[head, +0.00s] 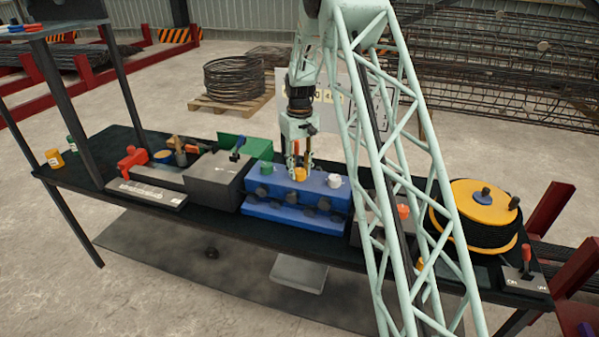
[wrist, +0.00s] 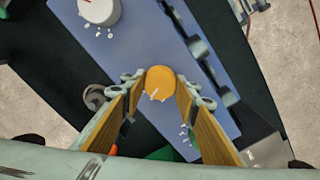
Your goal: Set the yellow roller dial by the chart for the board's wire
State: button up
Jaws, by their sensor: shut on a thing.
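The yellow roller dial (head: 300,174) sits on top of the blue roller block (head: 262,180), between a green dial (head: 265,168) and a white dial (head: 334,181). My gripper (head: 300,163) points down at the yellow dial. In the wrist view the yellow dial (wrist: 160,83) lies between my two fingertips, which are shut on its sides. A pale pointer mark shows on its top face. Small white marks on the blue block show beside it, too small to read. The white dial (wrist: 100,10) with a red mark shows at top left. The chart board (head: 345,98) stands behind, partly hidden by my arm.
A grey box (head: 215,180) stands left of the blue block. A yellow wire spool (head: 478,205) stands at the right of the dark bench (head: 290,245). A lever switch (head: 525,280) is at the bench's right end. Red clamps and small jars stand at left.

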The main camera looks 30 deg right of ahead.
aim_at(299, 171)
jog(key=m+b, duration=0.1)
jog(key=m, duration=0.3)
jog(key=shift+m, duration=2.4)
jog(key=o, duration=0.8)
jog(key=shift+b, duration=0.3)
jog(key=shift+o, duration=0.2)
jog(key=shift+r, duration=0.1)
notch_tip(299, 171, up, 12)
